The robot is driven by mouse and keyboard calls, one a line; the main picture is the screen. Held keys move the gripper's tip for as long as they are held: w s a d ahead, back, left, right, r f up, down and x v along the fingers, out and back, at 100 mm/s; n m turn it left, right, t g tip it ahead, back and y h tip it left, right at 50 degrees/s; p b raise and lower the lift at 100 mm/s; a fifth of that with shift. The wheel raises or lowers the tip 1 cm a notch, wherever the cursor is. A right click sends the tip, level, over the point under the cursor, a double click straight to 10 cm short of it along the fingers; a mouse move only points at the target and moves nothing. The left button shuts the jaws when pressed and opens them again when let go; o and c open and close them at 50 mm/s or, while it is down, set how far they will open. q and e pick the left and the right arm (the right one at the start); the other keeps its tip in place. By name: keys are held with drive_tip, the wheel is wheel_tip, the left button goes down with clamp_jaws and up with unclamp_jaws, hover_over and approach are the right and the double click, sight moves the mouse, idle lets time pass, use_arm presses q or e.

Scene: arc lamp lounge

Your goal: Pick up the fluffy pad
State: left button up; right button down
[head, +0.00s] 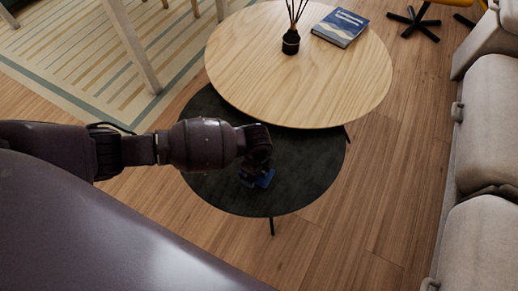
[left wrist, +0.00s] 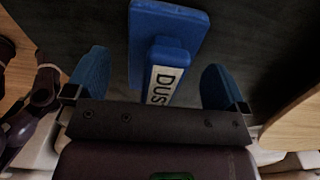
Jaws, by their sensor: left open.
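A blue object lies on the round black table (head: 215,190). In the left wrist view it has a flat blue pad (left wrist: 168,22) and a raised blue block (left wrist: 172,52) with a white label reading "DUS", the rest cut off by my gripper. No fluffy texture shows. My left gripper (head: 258,175) is low over the black table. In the left wrist view, my left gripper (left wrist: 154,62) is open, with one blue finger on each side of the block and gaps on both sides. In the head view, my wrist hides most of the object. My right gripper is not in view.
A higher round wooden table (head: 330,90) overlaps the back of the black table. It holds a reed diffuser (head: 291,42) and a blue book (head: 340,27). A grey sofa (head: 492,130) stands at the right. A striped rug (head: 70,50) lies at the left.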

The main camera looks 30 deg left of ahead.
use_arm(q)
drive_tip(key=shift+s+f, duration=0.1)
drive_tip(key=shift+f, duration=0.6)
drive_tip(key=shift+r, duration=0.15)
drive_tip(key=c, duration=1)
drive_tip(key=shift+c, duration=0.2)
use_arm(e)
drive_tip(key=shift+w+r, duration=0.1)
use_arm(q)
drive_tip(key=shift+r, duration=0.3)
drive_tip(key=r+p, duration=0.1)
drive_tip(key=r, duration=0.1)
drive_tip(key=r+p, duration=0.1)
drive_tip(key=r, duration=0.1)
drive_tip(key=w+r+p, duration=0.1)
drive_tip(key=r, duration=0.2)
wheel_tip(320, 180, up, 12)
drive_tip(key=p, duration=0.4)
drive_tip(key=shift+s+r, duration=0.25)
drive_tip(key=shift+s, duration=0.15)
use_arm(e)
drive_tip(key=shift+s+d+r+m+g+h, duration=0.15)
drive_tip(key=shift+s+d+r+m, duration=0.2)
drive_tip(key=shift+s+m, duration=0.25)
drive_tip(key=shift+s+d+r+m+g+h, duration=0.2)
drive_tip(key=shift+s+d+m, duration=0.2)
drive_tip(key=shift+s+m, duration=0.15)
